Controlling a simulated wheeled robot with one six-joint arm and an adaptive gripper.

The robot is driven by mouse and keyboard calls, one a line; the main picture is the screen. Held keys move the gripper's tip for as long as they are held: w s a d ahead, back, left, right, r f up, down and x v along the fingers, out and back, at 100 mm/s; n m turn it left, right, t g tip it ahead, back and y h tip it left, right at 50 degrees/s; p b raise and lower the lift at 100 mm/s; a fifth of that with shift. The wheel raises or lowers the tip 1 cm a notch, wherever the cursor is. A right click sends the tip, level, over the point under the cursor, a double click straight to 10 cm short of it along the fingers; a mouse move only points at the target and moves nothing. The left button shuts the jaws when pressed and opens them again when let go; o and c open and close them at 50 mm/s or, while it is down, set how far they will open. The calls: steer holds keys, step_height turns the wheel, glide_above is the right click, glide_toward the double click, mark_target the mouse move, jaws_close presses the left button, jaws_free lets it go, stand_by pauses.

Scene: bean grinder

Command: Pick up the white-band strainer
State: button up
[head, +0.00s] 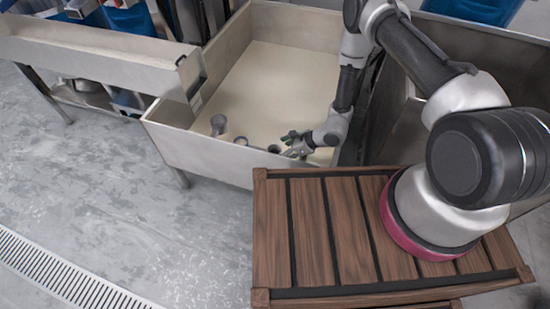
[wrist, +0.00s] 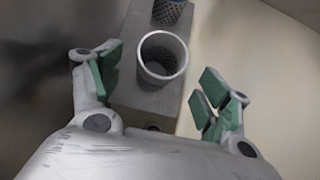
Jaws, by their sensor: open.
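The white-band strainer (wrist: 163,57) is a round mesh cup with a pale rim. It stands upright in a grey block (wrist: 145,95) in the wrist view, open end facing the camera. My gripper (wrist: 160,80) is open, one green-padded finger to each side and the strainer just ahead between them, with no visible contact. In the head view my gripper (head: 295,144) is low inside the basin near its front wall. A small dark cup (head: 274,149) is just left of it; its band colour is too small to tell.
More small cups (head: 218,124) are farther left in the pale basin (head: 285,75). Its front wall (head: 205,160) is close to my gripper. The basin floor behind is clear.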

steer(key=x, duration=0.5)
steer(key=shift+w+a+f, duration=0.1)
steer(key=shift+a, duration=0.1)
steer(key=c, duration=1.2)
